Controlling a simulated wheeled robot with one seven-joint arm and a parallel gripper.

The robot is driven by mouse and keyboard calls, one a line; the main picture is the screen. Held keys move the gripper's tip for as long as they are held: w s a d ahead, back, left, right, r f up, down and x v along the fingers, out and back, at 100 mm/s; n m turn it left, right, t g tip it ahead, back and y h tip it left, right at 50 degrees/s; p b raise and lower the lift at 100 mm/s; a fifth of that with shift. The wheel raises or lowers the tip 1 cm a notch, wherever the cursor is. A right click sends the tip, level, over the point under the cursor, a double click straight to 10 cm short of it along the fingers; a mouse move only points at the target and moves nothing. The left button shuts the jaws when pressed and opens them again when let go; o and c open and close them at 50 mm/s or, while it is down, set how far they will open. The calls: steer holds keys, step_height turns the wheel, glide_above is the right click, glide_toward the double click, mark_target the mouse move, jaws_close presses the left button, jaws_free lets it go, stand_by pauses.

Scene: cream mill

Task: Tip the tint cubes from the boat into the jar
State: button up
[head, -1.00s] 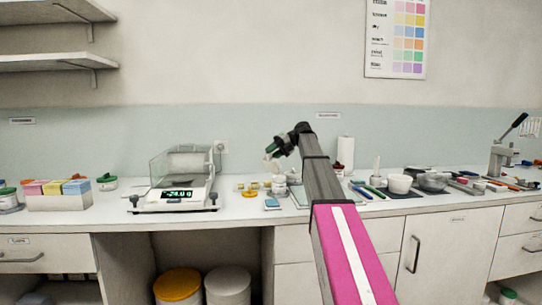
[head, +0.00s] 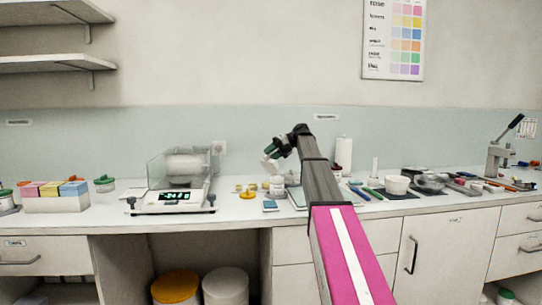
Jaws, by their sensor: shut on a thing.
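My gripper (head: 270,156) is at the end of my arm, above the middle of the bench. It is shut on a small white thing, which looks like the boat (head: 267,165), tilted with its lower end toward the bench. A small white jar (head: 277,187) stands just below and slightly right of it. I cannot tell whether the boat touches the jar or lies over its mouth. The tint cubes are too small to make out, in the boat or in the jar.
A balance (head: 173,199) with a clear shield stands left of my gripper. Small yellow pots (head: 248,194) and a blue item (head: 270,206) lie near the jar. Bowls (head: 397,184) and tools stand to the right. A paper roll (head: 344,153) stands behind my arm.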

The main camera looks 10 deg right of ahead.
steer(key=shift+s+a+r+t+h, duration=0.3)
steer(key=shift+r+t+h, duration=0.15)
steer(key=shift+h, duration=0.35)
steer(key=h, duration=0.1)
steer(key=r+n+t+h, duration=0.1)
steer(key=a+r+t+h, duration=0.1)
steer(key=h, duration=0.1)
steer(key=shift+s+n, duration=0.3)
steer(key=shift+s, duration=0.1)
steer(key=t+h, duration=0.1)
steer(key=r+h, duration=0.1)
steer(key=t+h, duration=0.1)
steer(key=shift+s+a+r+n+t, duration=0.3)
steer(key=shift+a+r+n+t, duration=0.05)
steer(key=shift+a+r+n, duration=0.05)
steer(key=shift+w+r+h, duration=0.1)
steer(key=shift+r+h, duration=0.05)
steer(key=shift+h, duration=0.15)
